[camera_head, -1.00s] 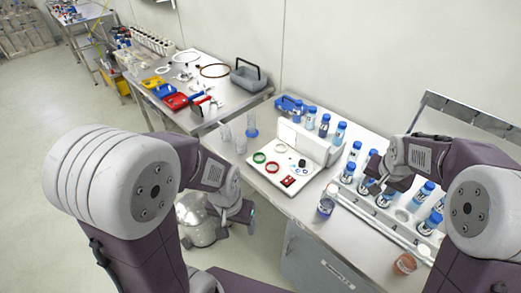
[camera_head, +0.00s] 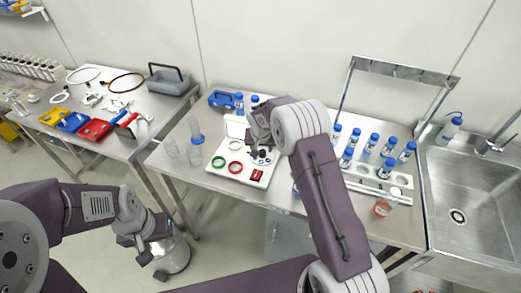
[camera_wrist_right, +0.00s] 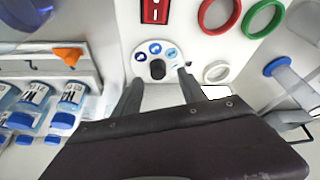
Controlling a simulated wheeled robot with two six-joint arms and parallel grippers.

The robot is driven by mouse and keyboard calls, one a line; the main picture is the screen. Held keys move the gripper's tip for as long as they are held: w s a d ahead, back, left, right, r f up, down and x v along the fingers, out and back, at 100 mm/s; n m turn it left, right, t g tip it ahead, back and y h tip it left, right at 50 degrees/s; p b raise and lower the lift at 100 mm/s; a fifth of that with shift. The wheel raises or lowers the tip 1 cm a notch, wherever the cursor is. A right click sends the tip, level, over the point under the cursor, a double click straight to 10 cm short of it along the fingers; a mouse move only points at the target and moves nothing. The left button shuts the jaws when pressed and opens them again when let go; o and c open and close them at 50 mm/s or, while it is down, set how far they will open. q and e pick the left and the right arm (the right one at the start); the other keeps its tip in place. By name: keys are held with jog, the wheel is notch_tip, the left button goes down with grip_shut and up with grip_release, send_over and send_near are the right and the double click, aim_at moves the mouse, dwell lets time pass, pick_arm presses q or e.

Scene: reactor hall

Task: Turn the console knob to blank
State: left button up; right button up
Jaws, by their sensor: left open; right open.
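The white console (camera_head: 228,176) lies on the middle table and carries a green ring, a red ring and a red switch. Its dark knob (camera_wrist_right: 157,69) shows in the right wrist view on a pale dial (camera_wrist_right: 155,54) with blue round symbols. I cannot tell which mark the knob points to. My right gripper (camera_head: 262,150) is over the console; in the right wrist view its open fingers (camera_wrist_right: 160,80) stand either side of the knob, with no clear contact. My left gripper (camera_head: 147,246) is open and empty, low in front of the tables.
Blue-capped bottles (camera_head: 372,142) stand in a rack right of the console. Clear cylinders (camera_head: 195,130) stand to the left. A sink (camera_head: 465,180) is at far right.

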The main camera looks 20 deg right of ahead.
aim_at(262, 152)
jog(key=x, duration=0.4)
jog(key=shift+d+f+p, duration=0.1)
jog(key=shift+d+p, duration=0.2)
jog(key=shift+p, duration=0.05)
jog(key=shift+a, duration=0.1)
jog(key=shift+c, duration=1.2)
grip_shut()
